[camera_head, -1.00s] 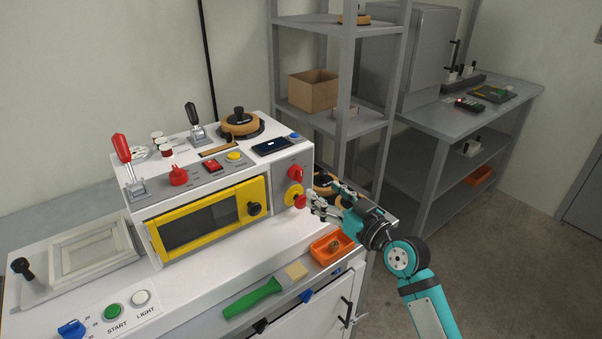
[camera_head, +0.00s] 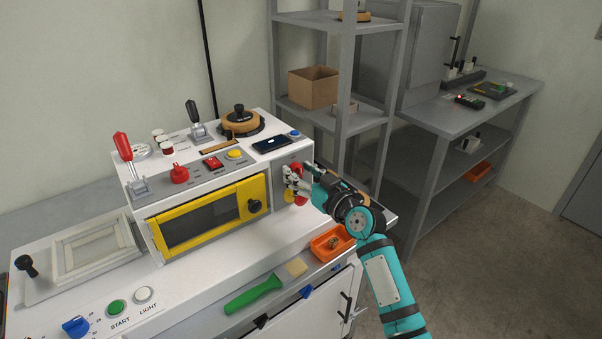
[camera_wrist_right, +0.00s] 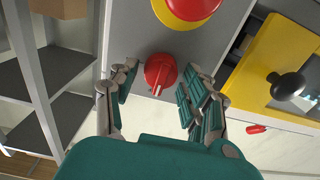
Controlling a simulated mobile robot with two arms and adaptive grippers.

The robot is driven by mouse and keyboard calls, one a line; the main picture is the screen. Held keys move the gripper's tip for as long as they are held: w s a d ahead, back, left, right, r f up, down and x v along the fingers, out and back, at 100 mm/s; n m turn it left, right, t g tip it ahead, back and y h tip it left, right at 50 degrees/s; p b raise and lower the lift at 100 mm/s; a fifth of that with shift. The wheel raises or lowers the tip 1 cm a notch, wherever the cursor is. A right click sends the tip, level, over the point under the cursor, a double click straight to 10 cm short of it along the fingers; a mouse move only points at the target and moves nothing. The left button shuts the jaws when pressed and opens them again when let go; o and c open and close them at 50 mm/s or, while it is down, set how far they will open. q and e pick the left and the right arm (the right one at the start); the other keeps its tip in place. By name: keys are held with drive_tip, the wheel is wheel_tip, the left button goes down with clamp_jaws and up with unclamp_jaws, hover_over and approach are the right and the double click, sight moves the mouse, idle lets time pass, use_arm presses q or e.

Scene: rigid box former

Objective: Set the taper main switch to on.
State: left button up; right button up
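The red rotary switch (camera_wrist_right: 160,74) is on the grey panel at the right end of the white machine (camera_head: 215,220). In the right wrist view its raised bar shows in the middle, between my fingers. My right gripper (camera_wrist_right: 155,95) is open, with one finger on each side of the switch. I see gaps between the fingers and the switch, so it is not gripped. In the head view my right gripper (camera_head: 296,184) is in front of this panel and largely covers the switch. My left gripper is not in view.
A red mushroom button on a yellow base (camera_wrist_right: 190,8) is close beside the switch. The yellow-framed door (camera_head: 205,215) with a black knob (camera_head: 254,206) is to the left. An orange bin (camera_head: 330,243) is below my right gripper. A grey shelf (camera_head: 340,120) stands behind.

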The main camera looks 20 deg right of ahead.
drive_tip(key=c, duration=0.8)
drive_tip(key=shift+c, duration=0.2)
drive_tip(key=shift+m, duration=0.3)
drive_tip(key=m+p, duration=0.1)
drive_tip(key=m, duration=0.2)
drive_tip(key=shift+d+m, duration=0.1)
drive_tip(key=shift+m, duration=0.3)
drive_tip(key=m+p, duration=0.1)
drive_tip(key=m, duration=0.3)
drive_tip(key=shift+m+p, duration=0.3)
drive_tip(key=shift+p, duration=0.1)
drive_tip(key=m+p, duration=0.1)
drive_tip(key=m, duration=0.4)
drive_tip(key=shift+f+p, duration=0.1)
drive_tip(key=shift+p, duration=0.3)
drive_tip(key=shift+d+f+m+p, duration=0.15)
drive_tip(key=shift+m+p, duration=0.4)
drive_tip(key=shift+m, duration=1.45)
